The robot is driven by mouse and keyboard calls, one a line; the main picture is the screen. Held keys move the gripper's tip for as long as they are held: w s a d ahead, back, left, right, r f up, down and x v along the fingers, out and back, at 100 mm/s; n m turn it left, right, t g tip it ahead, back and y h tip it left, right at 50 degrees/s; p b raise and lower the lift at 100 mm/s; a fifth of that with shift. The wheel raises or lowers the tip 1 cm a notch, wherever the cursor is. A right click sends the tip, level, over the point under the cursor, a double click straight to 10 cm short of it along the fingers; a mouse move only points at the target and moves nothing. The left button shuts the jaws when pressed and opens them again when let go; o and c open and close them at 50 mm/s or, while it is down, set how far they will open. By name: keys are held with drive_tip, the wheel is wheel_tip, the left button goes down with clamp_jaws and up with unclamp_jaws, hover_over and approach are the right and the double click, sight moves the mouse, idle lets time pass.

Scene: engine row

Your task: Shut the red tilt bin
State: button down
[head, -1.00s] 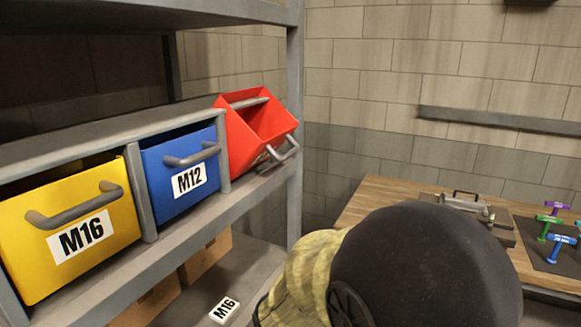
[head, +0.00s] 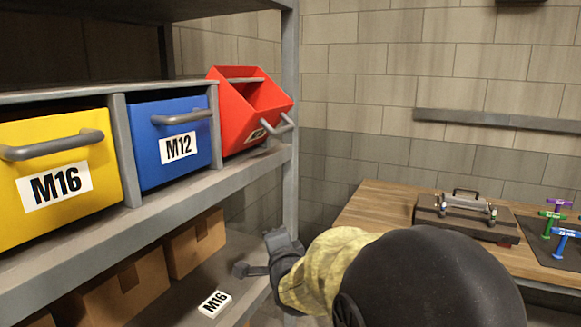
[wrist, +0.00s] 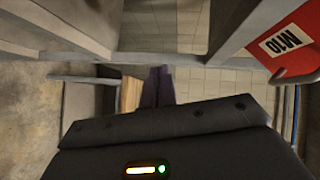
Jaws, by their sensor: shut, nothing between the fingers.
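The red tilt bin (head: 240,112) is at the right end of the bin row on the shelf. It is tipped forward with its open top showing. Its grey handle (head: 279,126) sticks out at the lower front. In the wrist view the red bin (wrist: 291,50) shows at the upper right with its M10 label. My gripper (head: 241,270) is below and in front of the bin, near the lower shelf, apart from the bin. Its fingers (wrist: 158,85) show closed together and empty in the wrist view.
The blue M12 bin (head: 172,148) and yellow M16 bin (head: 60,205) stand left of it. A grey shelf post (head: 290,160) rises just right of the red bin. Cardboard boxes (head: 195,243) sit on the lower shelf. A wooden bench (head: 375,205) with tools is at right.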

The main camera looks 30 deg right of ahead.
drive_tip(key=s+d+r+m+t+h+b, duration=0.2)
drive_tip(key=d+r+m+t+h+b, duration=0.3)
drive_tip(key=r+m, duration=0.6)
drive_tip(key=d+m+t+b, duration=0.1)
drive_tip(key=t, duration=0.1)
drive_tip(key=shift+s+t, duration=0.15)
drive_tip(key=shift+t, duration=0.25)
drive_tip(key=a+r+p+x, duration=0.1)
drive_tip(key=p+x, duration=0.5)
drive_tip(key=x, duration=0.7)
drive_tip(key=shift+s+a+r+p, duration=0.2)
drive_tip(key=shift+a+p, duration=0.15)
drive_tip(key=shift+a, duration=0.2)
